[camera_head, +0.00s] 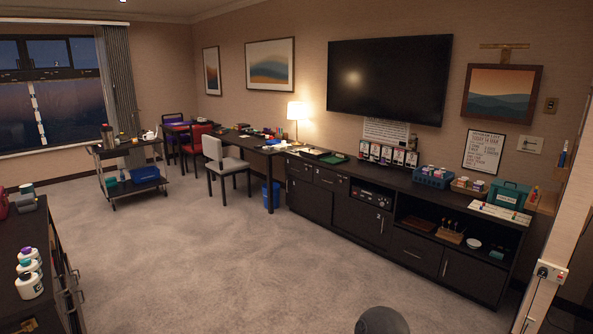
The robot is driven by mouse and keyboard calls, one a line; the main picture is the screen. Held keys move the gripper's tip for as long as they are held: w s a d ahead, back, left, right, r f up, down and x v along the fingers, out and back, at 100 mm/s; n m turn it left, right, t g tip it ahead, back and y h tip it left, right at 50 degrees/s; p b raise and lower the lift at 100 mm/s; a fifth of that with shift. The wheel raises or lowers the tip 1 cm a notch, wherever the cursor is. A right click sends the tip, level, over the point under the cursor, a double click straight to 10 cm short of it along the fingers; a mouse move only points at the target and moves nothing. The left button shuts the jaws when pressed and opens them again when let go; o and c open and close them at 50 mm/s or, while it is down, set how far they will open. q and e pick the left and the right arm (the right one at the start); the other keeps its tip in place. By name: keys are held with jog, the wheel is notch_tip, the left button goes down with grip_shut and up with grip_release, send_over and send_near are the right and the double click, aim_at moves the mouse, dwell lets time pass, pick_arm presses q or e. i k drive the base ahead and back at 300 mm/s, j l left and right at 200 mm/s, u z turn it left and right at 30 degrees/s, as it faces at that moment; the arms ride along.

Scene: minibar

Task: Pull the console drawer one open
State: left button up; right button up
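A long dark console (354,215) stands along the right wall under the television. Its front has several doors and drawers with small metal handles. Two small drawer fronts, a left one (299,169) and a right one (331,181), sit at the upper left of the console and look shut. A wider drawer front (414,250) sits low, under an open shelf, and also looks shut. No label shows which of these is drawer one. Neither of my grippers is in view.
Carpet (230,260) lies clear before the console. A dark counter with bottles (30,285) stands at the near left. A grey chair (226,165), a blue bin (271,195) and a trolley (133,183) stand farther back. Trays and boxes cover the console top.

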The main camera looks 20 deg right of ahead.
aim_at(295, 167)
jog(key=i+z, duration=0.25)
jog(key=i, duration=5.5)
jog(key=i+z, duration=0.35)
jog(key=i, duration=0.3)
jog(key=i+j+z, duration=0.35)
jog(key=i, duration=0.3)
jog(key=i+j+z, duration=0.35)
jog(key=i, duration=0.25)
jog(key=i+j+z, duration=0.4)
jog(key=i+j, duration=0.15)
